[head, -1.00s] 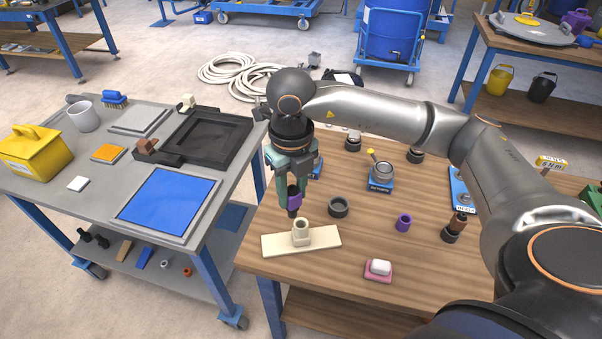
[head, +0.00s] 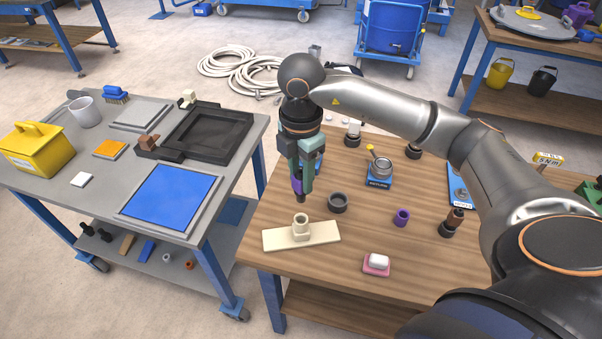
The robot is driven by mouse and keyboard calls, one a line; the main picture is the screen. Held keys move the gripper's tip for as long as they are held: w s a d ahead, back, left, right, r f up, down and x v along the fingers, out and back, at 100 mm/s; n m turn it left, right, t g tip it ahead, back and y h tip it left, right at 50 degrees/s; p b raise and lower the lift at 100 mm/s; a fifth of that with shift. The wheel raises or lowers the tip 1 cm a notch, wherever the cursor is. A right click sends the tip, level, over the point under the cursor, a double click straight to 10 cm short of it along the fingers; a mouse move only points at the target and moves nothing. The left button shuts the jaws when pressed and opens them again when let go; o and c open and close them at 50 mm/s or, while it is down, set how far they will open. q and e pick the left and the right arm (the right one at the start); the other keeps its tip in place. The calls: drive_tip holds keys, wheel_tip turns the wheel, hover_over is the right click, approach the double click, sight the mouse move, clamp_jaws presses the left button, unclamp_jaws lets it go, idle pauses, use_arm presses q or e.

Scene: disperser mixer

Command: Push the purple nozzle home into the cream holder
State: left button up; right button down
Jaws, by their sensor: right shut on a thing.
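The cream holder (head: 301,236) is a flat plate with a short upright socket, lying near the left front corner of the wooden table. My right gripper (head: 301,178) is shut on the purple nozzle (head: 297,184), which has a dark lower tip. The nozzle hangs upright above and just behind the socket in the picture, apart from it. The fingers hide part of the nozzle. My left gripper is not in view.
On the wooden table (head: 345,265) stand a dark ring (head: 338,202), a purple ring (head: 401,217), a pink dish with a white block (head: 376,264) and a blue-based fixture (head: 379,172). The grey table (head: 95,205) is to the left. The wood around the holder is bare.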

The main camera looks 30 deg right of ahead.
sight(301, 194)
drive_tip(key=shift+f, duration=0.1)
drive_tip(key=shift+f+b, duration=2.25)
drive_tip(key=shift+f, duration=0.55)
drive_tip(key=shift+f+b, duration=1.5)
drive_tip(key=shift+f, duration=0.65)
drive_tip(key=shift+c, duration=2.3)
unclamp_jaws()
wheel_tip(301, 194, up, 13)
drive_tip(key=shift+f+p, duration=0.2)
drive_tip(key=shift+p, duration=0.5)
